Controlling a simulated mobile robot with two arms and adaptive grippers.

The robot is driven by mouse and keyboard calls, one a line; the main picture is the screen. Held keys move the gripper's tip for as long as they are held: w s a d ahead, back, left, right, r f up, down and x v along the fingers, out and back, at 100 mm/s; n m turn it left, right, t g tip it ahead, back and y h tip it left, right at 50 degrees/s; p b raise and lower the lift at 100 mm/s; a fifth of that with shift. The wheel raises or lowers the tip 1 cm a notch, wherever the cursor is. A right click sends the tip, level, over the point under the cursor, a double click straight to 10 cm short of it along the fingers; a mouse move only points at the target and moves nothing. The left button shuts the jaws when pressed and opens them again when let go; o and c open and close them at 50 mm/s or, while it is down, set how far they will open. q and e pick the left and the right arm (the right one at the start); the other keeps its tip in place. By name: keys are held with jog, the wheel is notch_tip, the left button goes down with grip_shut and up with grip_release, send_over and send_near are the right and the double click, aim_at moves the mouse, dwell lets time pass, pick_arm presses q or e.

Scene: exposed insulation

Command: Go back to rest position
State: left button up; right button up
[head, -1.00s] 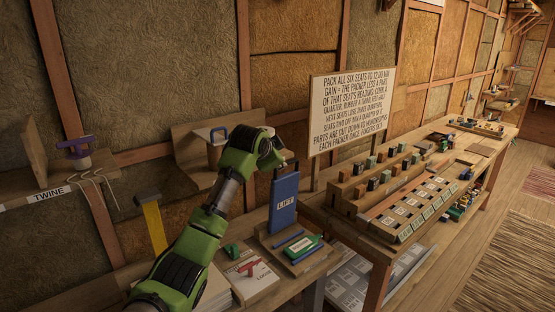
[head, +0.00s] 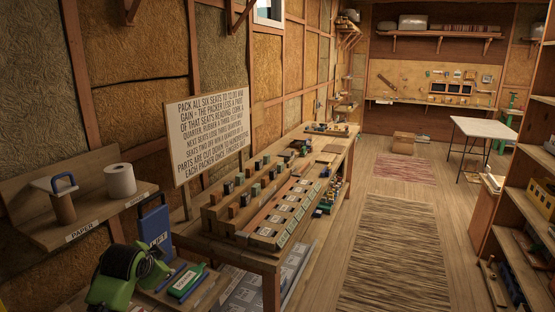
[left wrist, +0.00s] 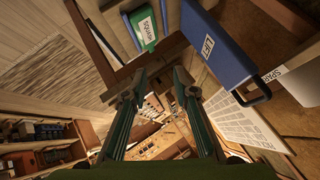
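My left arm shows as a green and black part (head: 128,272) at the lower left of the head view, beside the blue LIFT panel (head: 155,228). In the left wrist view my left gripper (left wrist: 158,82) has its two dark fingers well apart, with nothing between them. The blue LIFT panel (left wrist: 218,48) is to the right of the fingers there, and a green item (left wrist: 143,27) is above them. My left gripper's fingers cannot be made out in the head view. My right arm and gripper are in neither view.
A long workbench (head: 262,262) with a rack of small blocks runs along the left wall, below a text sign (head: 212,132). A shelf (head: 105,222) with a paper roll (head: 120,180) is at left. Wooden shelving (head: 520,200) stands at right. The floor between, with a striped rug (head: 390,255), is clear.

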pick_arm(q)
jog(key=s+d+f+n+g, duration=0.1)
jog(key=s+d+f, duration=0.2)
jog(key=s+f, duration=0.3)
jog(key=s+d+f+g+h, duration=0.1)
jog(key=s+d+f, duration=0.25)
jog(key=s, duration=0.55)
jog(key=s+d+f+n+g, duration=0.1)
jog(key=s+d+f, duration=0.1)
jog(key=s+f, duration=0.45)
jog(key=s+d+n+g, duration=0.3)
jog(key=s+n, duration=0.1)
jog(key=s, duration=1.8)
notch_tip(320, 180, down, 29)
jog(key=s+g+b, duration=0.1)
jog(key=s+b, duration=0.1)
jog(key=s+a+f+m+g, duration=0.1)
jog(key=s+a+f, duration=0.1)
jog(key=s+f, duration=1.4)
jog(key=shift+s+a+f+b, duration=0.25)
jog(key=shift+a+f+b, duration=0.05)
jog(key=shift+f, duration=0.05)
